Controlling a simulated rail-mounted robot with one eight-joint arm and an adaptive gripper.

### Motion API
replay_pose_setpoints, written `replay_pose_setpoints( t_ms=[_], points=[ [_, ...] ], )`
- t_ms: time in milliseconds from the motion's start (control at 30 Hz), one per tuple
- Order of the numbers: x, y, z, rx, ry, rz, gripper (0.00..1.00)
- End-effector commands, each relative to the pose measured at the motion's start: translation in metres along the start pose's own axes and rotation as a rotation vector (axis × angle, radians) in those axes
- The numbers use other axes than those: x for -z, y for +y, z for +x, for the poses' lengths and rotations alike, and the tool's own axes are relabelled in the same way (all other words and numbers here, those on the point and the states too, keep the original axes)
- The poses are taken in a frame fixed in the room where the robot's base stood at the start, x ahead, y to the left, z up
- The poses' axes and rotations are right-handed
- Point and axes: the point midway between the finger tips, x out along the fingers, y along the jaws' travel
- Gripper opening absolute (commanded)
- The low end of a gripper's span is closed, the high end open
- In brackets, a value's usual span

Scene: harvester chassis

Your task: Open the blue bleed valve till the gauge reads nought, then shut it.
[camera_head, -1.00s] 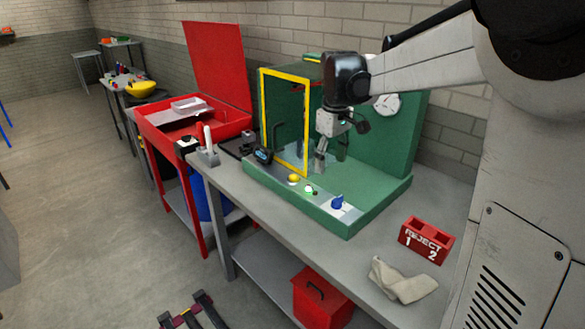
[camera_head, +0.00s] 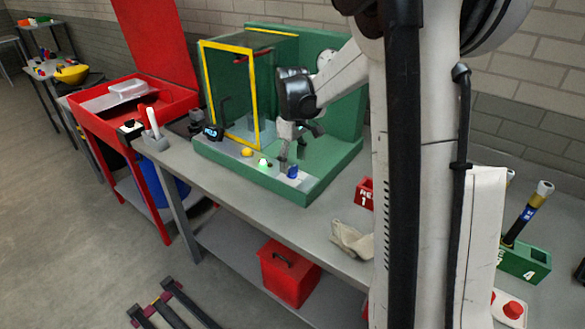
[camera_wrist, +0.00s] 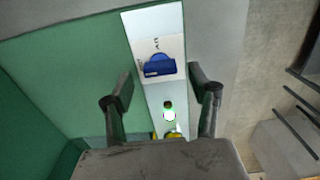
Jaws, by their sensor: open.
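The blue bleed valve (camera_head: 293,172) sits on a pale plate near the front right corner of the green stand (camera_head: 320,185). In the wrist view the blue valve knob (camera_wrist: 160,64) lies ahead of my fingers, roughly centred between them, with dark lettering on the plate beside it. My gripper (camera_head: 284,160) is open and empty, close to the valve; its spread fingers also show in the wrist view (camera_wrist: 163,90). I cannot tell any contact with the knob. The round white gauge (camera_head: 326,59) is on the green back panel, partly behind my arm; its reading is too small to tell.
A glowing green button (camera_head: 263,163) and a yellow knob (camera_head: 247,152) sit left of the valve. A yellow-framed guard (camera_head: 203,90) stands behind them. A red reject box (camera_head: 364,195) and a cloth (camera_head: 352,240) lie on the bench to the right, partly behind my arm.

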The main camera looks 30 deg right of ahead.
Motion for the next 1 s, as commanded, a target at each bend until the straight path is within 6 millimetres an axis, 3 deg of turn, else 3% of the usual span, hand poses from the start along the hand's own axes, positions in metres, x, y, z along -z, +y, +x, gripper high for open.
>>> replay_pose_setpoints(
  t_ms=[233,600,933,1000],
  points=[
    [0.0,0.0,0.026,0.0,0.0,0.0,0.56],
    [0.0,0.0,0.03,0.0,0.0,0.0,0.56],
    [0.0,0.0,0.03,0.0,0.0,0.0,0.12],
    [0.0,0.0,0.03,0.0,0.0,0.0,0.1]
  ],
)
